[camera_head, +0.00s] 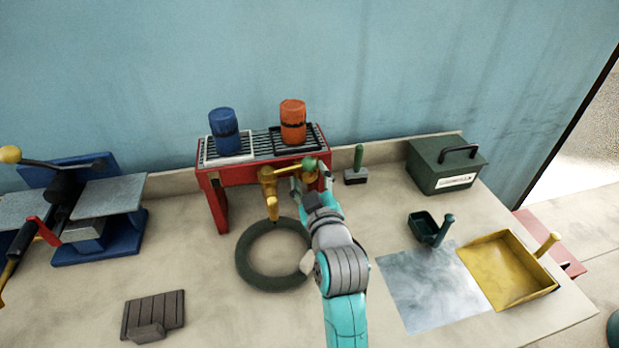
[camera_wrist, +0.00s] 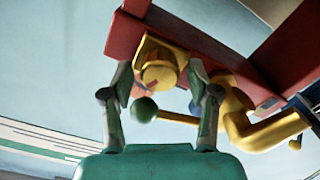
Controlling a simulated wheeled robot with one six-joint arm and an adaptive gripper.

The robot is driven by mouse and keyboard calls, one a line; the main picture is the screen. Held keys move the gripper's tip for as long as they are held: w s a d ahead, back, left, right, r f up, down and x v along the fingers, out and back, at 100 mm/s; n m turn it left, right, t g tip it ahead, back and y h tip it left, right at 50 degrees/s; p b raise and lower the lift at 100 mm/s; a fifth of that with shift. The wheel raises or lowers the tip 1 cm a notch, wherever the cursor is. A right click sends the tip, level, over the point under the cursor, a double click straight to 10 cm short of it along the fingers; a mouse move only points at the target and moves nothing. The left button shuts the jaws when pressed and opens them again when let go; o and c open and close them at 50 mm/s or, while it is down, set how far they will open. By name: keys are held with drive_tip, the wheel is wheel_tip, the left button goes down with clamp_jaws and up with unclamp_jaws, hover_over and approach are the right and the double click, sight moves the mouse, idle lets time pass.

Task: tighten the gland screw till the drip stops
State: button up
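A yellow tap (camera_head: 267,181) hangs at the front of a red stand (camera_head: 217,205), its spout pointing down; the tap also shows in the wrist view (camera_wrist: 262,130). A round yellow screw head (camera_wrist: 160,73) with a small red mark faces my gripper in the wrist view. My gripper (camera_wrist: 161,80) is open, one finger on each side of the screw head, with gaps visible between. A green ball (camera_wrist: 144,109) on a yellow lever is just below the screw head. In the head view my gripper (camera_head: 312,188) hides the screw. No drip can be made out.
A blue container (camera_head: 224,130) and an orange one (camera_head: 292,122) stand on the stand's grate. A dark ring (camera_head: 243,260) lies below the spout. A green box (camera_head: 443,170), a scoop (camera_head: 425,229) and a yellow tray (camera_head: 487,264) are at right. A blue press (camera_head: 122,240) is at left.

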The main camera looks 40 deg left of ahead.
drive_tip(key=c, duration=0.8)
drive_tip(key=shift+m, duration=0.3)
drive_tip(key=m, duration=0.5)
drive_tip(key=shift+m, duration=0.3)
drive_tip(key=m, duration=0.5)
drive_tip(key=shift+m, duration=0.4)
drive_tip(key=o, duration=1.1)
drive_tip(key=shift+o, duration=0.2)
